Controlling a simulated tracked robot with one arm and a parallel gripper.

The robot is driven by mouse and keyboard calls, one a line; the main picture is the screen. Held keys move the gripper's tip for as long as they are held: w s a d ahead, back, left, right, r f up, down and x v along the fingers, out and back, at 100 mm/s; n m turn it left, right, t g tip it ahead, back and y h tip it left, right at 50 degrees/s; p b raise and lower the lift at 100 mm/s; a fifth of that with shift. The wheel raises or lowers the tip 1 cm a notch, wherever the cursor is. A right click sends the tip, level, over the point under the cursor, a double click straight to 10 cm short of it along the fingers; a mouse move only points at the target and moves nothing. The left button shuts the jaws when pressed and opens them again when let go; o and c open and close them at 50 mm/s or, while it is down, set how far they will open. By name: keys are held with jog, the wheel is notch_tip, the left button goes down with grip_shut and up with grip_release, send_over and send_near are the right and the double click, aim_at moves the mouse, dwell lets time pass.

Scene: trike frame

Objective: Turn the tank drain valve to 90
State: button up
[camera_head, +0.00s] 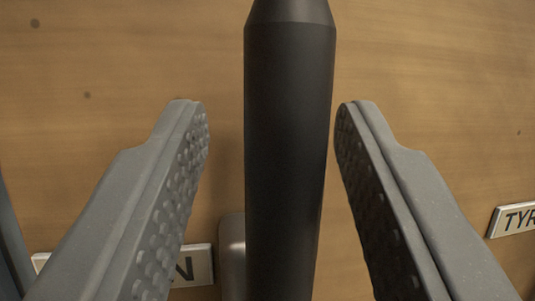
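A thick black handle (288,150) with a tapered upper end stands upright in the middle of the camera view; it looks like the valve's handle, but the valve body is not visible. My gripper (270,112) is open, with one grey, studded finger on each side of the handle. A clear gap shows between the left finger and the handle. The right fingertip appears very close to the handle's right edge; I cannot tell whether it touches. The handle's lower end runs out of the picture.
A wooden panel (440,60) fills the background. A label plate (198,265) ending in "N" is partly hidden by the left finger. A greyish metal piece (232,255) shows behind the handle.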

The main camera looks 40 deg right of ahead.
jog(key=b+v, duration=0.2)
jog(key=v, duration=1.2)
jog(key=shift+w+r, duration=0.1)
